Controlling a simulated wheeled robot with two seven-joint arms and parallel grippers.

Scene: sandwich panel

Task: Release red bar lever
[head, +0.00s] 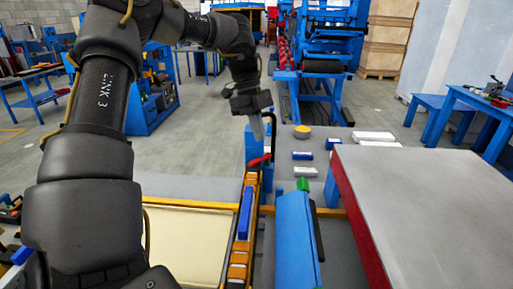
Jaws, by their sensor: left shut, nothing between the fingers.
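My left arm comes in from the left and reaches forward. My left gripper (258,128) points down with its fingers shut and nothing visible between them. The red bar lever (259,160) is a small red piece just below the fingertips, beside a blue upright block (252,147) at the far end of a long narrow rail. The fingertips look very near the lever, but I cannot tell whether they touch it. My right gripper is not in view.
An orange rail with a blue bar (244,212) runs toward me beside a cream panel (185,245). A grey-topped, red-edged panel (430,200) fills the right. Small blue and white blocks and a yellow disc (302,131) lie beyond.

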